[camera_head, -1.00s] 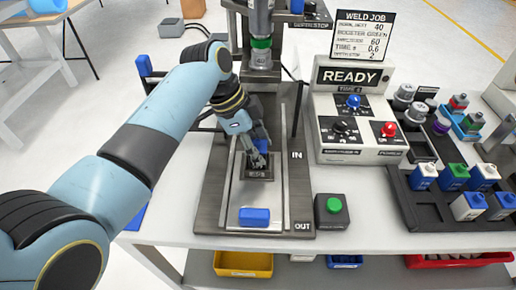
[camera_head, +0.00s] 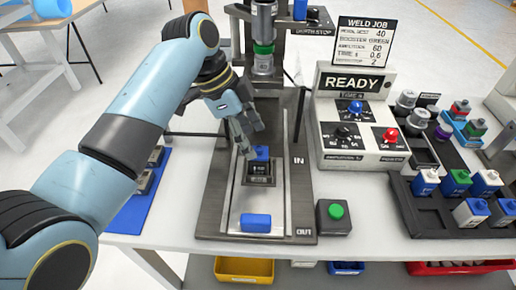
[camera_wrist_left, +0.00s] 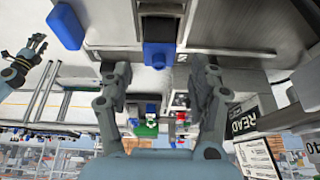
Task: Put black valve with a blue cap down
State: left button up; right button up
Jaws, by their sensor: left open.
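The black valve with a blue cap (camera_head: 261,169) sits upright in the dark nest on the metal slide, in the middle of the head view. Its blue cap (camera_wrist_left: 160,56) also shows in the left wrist view, beyond the fingertips and between their lines. My left gripper (camera_head: 249,144) is just above and behind the valve, open and apart from it. The wrist view shows its two fingers (camera_wrist_left: 160,78) spread with nothing between them. A grey gripper, likely my right one (camera_wrist_left: 27,62), shows small at the left of the wrist view; its jaw state is unclear.
A blue block (camera_head: 255,222) is at the slide's front end. A green button box (camera_head: 334,218) stands right of it. The control box (camera_head: 358,125) and a black tray (camera_head: 430,217) of capped parts are farther right. The press column (camera_head: 264,65) rises behind; a blue mat (camera_head: 133,215) lies left.

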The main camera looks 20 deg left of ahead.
pick_arm(q)
jog(key=v, duration=0.6)
jog(key=shift+r, duration=0.25)
pick_arm(e)
jog(key=shift+a+f, duration=0.1)
jog(key=shift+f, duration=0.05)
pick_arm(q)
jog(key=shift+a, duration=0.15)
pick_arm(e)
jog(key=shift+a, duration=0.2)
pick_arm(q)
jog(key=shift+s+f, duration=0.1)
jog(key=shift+s, duration=0.05)
